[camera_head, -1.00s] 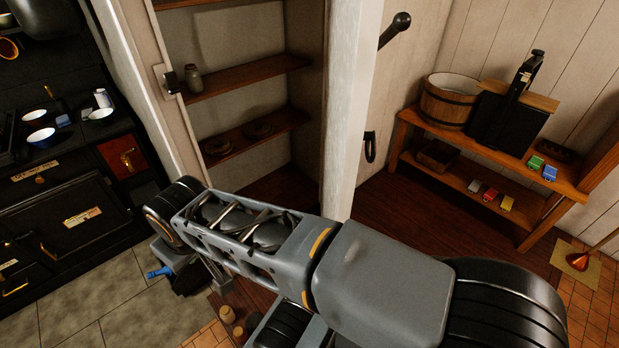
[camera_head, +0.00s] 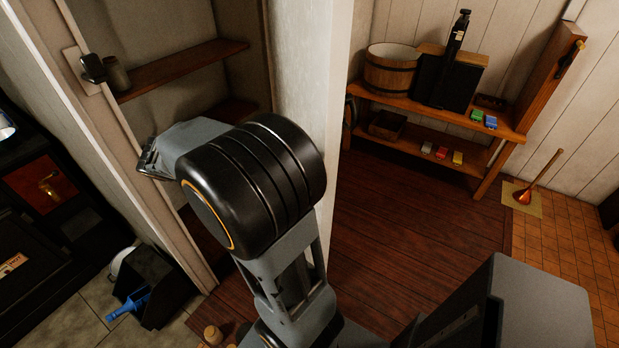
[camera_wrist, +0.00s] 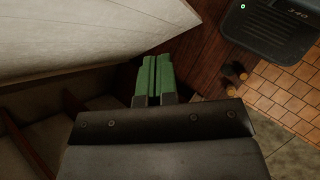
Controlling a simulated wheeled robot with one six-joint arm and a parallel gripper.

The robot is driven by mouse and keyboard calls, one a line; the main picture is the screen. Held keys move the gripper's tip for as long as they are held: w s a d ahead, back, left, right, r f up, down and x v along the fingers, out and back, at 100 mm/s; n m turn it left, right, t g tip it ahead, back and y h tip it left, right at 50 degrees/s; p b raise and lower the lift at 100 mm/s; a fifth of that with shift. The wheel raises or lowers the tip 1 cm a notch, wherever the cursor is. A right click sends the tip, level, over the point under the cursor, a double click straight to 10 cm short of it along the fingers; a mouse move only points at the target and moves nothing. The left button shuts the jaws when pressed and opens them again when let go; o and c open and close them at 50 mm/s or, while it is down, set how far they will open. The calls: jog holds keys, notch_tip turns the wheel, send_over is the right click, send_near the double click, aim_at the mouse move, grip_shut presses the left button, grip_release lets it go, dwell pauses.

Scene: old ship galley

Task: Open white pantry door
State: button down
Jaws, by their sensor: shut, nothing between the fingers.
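The white pantry door (camera_head: 312,85) stands open in the head view, seen nearly edge-on to the right of the shelved pantry opening. A dark handle (camera_head: 350,112) shows at its right side. In the wrist view a pale panel, apparently the door (camera_wrist: 80,35), fills the upper left. My gripper (camera_wrist: 153,72) has its green fingers together and empty, beside the panel's lower edge; contact cannot be told. In the head view my wrist is in front of the pantry opening and hides part of the door; the fingertips are not clear there.
A dark latch (camera_head: 93,68) sits on the left door frame, near a pantry shelf (camera_head: 180,70). A wooden bench (camera_head: 430,95) with a bucket (camera_head: 390,70) stands at right. A black bin (camera_head: 150,285) is on the floor at lower left. Wooden floor (camera_head: 410,240) right of the door is clear.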

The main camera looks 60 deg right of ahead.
jog(key=w+d+f+n+g+h+b, duration=0.4)
jog(key=d+f+g+h+b, duration=0.4)
jog(key=d, duration=0.5)
jog(key=s+d+y+p, duration=0.1)
jog(key=s+d+p, duration=0.1)
jog(key=s+d, duration=0.7)
jog(key=shift+d+f+t+y+p, duration=0.3)
jog(key=shift+d+f+y+p, duration=0.1)
jog(key=shift+d, duration=0.35)
